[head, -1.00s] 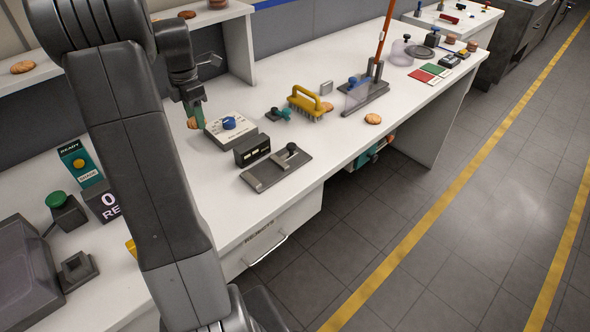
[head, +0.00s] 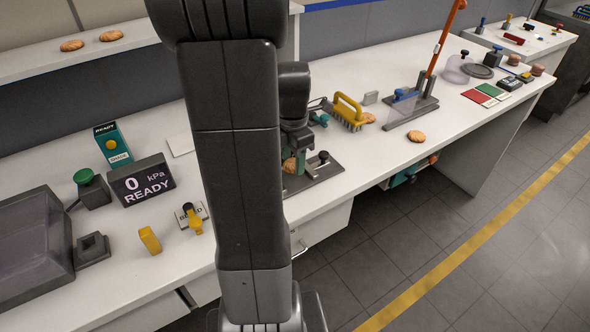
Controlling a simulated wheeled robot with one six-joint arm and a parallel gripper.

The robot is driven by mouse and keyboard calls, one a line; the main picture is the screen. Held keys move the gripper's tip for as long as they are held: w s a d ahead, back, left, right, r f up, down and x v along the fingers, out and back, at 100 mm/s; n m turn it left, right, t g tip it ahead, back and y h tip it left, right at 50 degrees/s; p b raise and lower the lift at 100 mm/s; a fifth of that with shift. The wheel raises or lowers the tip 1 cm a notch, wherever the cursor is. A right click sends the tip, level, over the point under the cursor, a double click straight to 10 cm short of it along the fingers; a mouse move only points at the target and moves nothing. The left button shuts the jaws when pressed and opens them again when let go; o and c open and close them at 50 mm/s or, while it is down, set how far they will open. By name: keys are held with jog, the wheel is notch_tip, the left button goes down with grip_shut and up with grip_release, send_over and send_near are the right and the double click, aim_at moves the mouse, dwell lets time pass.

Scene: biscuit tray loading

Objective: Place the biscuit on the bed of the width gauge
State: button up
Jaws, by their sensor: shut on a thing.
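My gripper (head: 297,155), partly hidden behind my arm, is shut on a golden-brown biscuit (head: 290,166). It holds the biscuit low at the width gauge (head: 325,172), a dark flat plate with a black knob on the bench. Most of the gauge's left part and bed is hidden by my arm and gripper. I cannot tell whether the biscuit touches the bed.
A yellow-handled brush (head: 348,112) and loose biscuits (head: 416,136) lie to the right, near a stand with an orange lever (head: 437,55). The bench's front edge is close to the gauge.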

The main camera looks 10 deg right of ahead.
aim_at(293, 162)
jog(key=shift+f, duration=2)
jog(key=shift+f, duration=0.15)
jog(key=o, duration=0.7)
jog(key=shift+c, duration=0.2)
notch_tip(293, 162, up, 12)
jog(key=shift+r, duration=0.2)
